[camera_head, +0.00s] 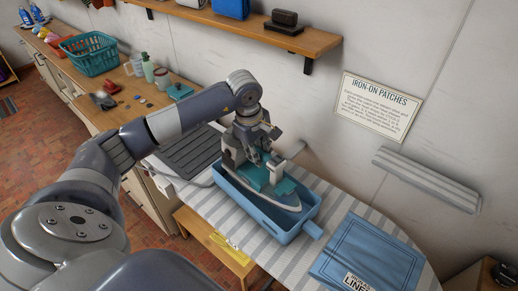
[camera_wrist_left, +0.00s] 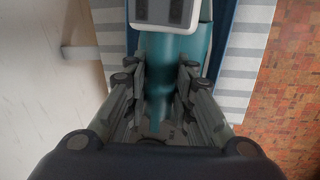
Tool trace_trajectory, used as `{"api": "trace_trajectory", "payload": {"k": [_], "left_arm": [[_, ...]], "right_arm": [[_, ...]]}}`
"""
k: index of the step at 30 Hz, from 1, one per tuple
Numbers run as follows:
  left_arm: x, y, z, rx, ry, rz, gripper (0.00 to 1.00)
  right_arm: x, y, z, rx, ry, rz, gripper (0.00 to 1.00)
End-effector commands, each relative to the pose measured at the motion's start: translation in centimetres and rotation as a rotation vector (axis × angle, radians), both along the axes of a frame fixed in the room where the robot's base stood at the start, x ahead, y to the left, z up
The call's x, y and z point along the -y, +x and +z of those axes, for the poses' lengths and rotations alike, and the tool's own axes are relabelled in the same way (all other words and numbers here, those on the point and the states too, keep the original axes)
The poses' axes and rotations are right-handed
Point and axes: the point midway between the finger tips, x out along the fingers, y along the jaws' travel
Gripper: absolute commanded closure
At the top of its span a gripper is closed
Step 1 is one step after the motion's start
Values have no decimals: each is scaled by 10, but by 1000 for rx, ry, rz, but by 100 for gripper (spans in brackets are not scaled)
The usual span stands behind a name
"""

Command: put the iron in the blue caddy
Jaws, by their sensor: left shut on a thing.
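The teal and pale grey iron (camera_head: 277,184) is in my left gripper (camera_head: 258,150). The gripper is shut on its teal handle, which also shows between the fingers in the wrist view (camera_wrist_left: 162,75). The blue caddy (camera_head: 262,217) stands on the striped ironing board. The iron is over the caddy's opening, its pointed front toward the lower right and close to the rim. I cannot tell whether its sole touches the caddy floor. The gripper and iron hide part of the caddy's far side. My right gripper is not in view.
A folded blue packet (camera_head: 352,252) lies on the ironing board (camera_head: 345,205) right of the caddy. A dark grey ribbed rest (camera_head: 190,152) is left of it. The wall and a wooden shelf (camera_head: 240,28) are behind. A counter (camera_head: 105,112) holds a teal basket (camera_head: 90,54).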

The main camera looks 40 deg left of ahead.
Motion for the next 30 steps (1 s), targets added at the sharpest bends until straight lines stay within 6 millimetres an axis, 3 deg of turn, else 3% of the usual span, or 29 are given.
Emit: {"api": "trace_trajectory", "payload": {"k": [16,30], "left_arm": [[0,2,-52,7,-1,0,100],[0,2,-63,8,0,0,100]], "right_arm": [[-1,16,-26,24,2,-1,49],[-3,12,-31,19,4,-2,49]]}}
